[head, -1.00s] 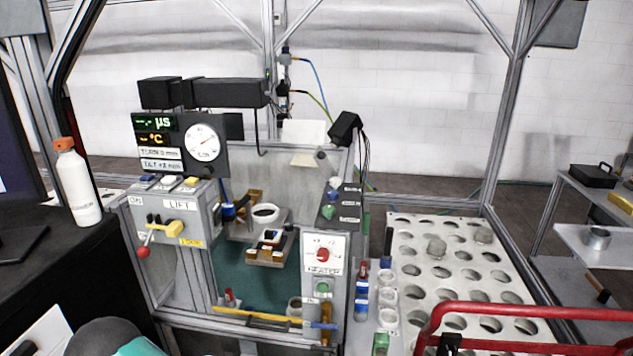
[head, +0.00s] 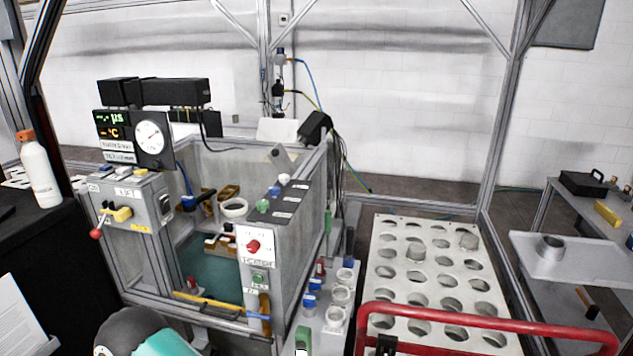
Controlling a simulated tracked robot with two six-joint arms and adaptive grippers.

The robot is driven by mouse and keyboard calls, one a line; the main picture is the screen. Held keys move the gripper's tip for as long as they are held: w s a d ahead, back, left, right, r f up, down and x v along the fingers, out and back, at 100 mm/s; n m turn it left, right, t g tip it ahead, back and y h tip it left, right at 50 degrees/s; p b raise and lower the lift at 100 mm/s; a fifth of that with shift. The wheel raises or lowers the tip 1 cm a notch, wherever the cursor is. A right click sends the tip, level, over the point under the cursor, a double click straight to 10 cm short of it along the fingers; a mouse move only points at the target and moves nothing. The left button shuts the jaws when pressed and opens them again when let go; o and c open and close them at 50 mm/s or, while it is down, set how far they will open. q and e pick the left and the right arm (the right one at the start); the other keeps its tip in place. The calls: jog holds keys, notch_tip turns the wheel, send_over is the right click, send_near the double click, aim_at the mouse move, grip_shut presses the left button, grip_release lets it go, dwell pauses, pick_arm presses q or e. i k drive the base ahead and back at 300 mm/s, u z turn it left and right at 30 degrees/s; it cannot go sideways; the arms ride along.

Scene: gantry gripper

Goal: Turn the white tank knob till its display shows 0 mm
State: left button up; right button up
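The tank (head: 207,262) stands left of centre, an open frame-built box with a green floor inside. On its right rim is a sloped dark panel with a white knob (head: 284,179) at the far end, a blue knob (head: 274,190) and a green knob (head: 262,205). Their labels are too small to read. The display unit (head: 134,138) at the back left has green and orange readouts, a dial and two white text strips; the strips' millimetre values are not clearly legible. Neither gripper is in view, and nothing touches the white knob.
A red-knobbed heater panel (head: 252,246) fronts the tank. A white perforated rack (head: 378,250) stands at right, with small cups (head: 341,295) between. A red rail (head: 480,318) crosses the lower right. A bottle (head: 40,175) stands at left and a grey side table (head: 562,272) at far right.

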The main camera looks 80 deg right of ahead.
aim_at(285, 178)
jog(key=z, duration=0.05)
jog(key=k, duration=1.3)
jog(key=z, duration=1.05)
jog(key=i, duration=1)
